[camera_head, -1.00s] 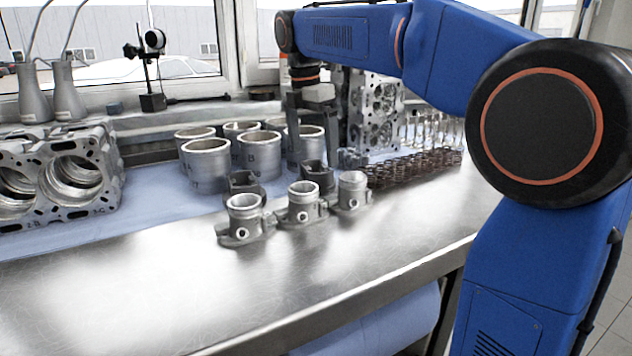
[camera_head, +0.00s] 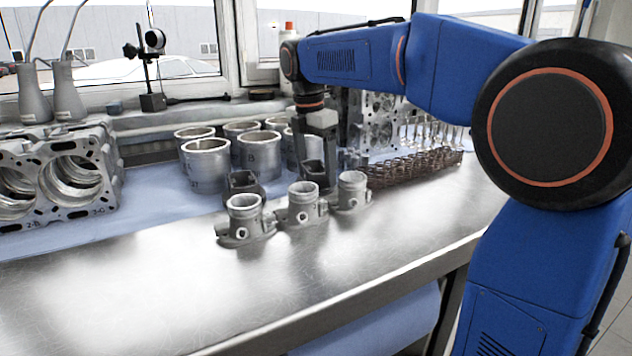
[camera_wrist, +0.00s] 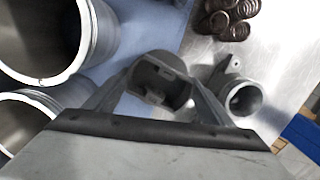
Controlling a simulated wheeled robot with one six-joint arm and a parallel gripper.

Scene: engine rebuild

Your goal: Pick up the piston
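A dark grey, hollow piston (camera_head: 312,171) stands on the bench behind the flanged metal housings. In the wrist view the piston (camera_wrist: 160,82) lies between the two fingers of my gripper (camera_wrist: 164,76), its cavity facing the camera. In the head view my gripper (camera_head: 320,160) points down over this piston, fingers spread on either side. Whether the fingers touch it is hard to tell. Another dark piston (camera_head: 243,182) stands further left, partly hidden by a housing. A further dark part (camera_head: 352,158) shows behind my gripper, too covered to identify.
Several flanged housings (camera_head: 303,207) stand close in front. Large cylinder liners (camera_head: 207,165) stand behind to the left. Coil springs (camera_head: 415,168) lie to the right. An engine block (camera_head: 100,185) is at far left. The front of the metal bench (camera_head: 150,290) is clear.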

